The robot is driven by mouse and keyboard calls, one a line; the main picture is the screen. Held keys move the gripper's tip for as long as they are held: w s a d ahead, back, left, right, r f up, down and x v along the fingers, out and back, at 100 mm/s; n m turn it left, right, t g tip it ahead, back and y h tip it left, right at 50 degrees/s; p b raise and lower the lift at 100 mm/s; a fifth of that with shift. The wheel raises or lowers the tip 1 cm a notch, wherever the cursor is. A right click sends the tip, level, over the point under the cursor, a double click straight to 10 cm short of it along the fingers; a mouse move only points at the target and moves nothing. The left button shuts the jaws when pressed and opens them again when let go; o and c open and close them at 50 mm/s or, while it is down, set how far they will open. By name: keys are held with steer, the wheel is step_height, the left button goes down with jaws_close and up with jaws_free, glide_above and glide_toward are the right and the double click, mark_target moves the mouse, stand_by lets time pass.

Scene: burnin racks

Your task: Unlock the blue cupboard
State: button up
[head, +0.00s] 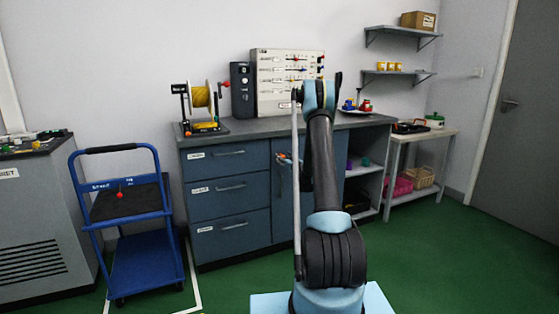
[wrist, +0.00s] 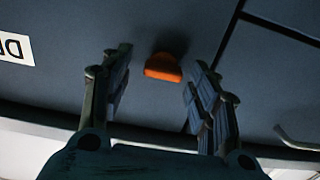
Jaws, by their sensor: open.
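The blue cupboard (head: 342,170) is the door section of the blue-grey cabinet under the worktop, mostly hidden behind my arm. In the wrist view an orange piece (wrist: 163,67), like a key head or lock knob, stands on a dark blue-grey front (wrist: 200,25). My gripper (wrist: 157,75) is open, with one finger on each side of the orange piece and a visible gap to both. In the head view my gripper (head: 284,160) is at the cabinet front, partly hidden by my arm. Whether the lock is turned cannot be told.
Labelled drawers (head: 230,190) are left of the door. A bar handle (wrist: 295,138) and part of a white label (wrist: 15,47) show in the wrist view. A blue trolley (head: 125,220) stands at left, a side table (head: 415,140) at right. Green floor between is clear.

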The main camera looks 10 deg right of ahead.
steer(key=shift+w+a, duration=0.1)
steer(key=shift+w, duration=0.3)
steer(key=shift+a, duration=0.15)
steer(key=c, duration=1.1)
steer(key=shift+o, duration=0.2)
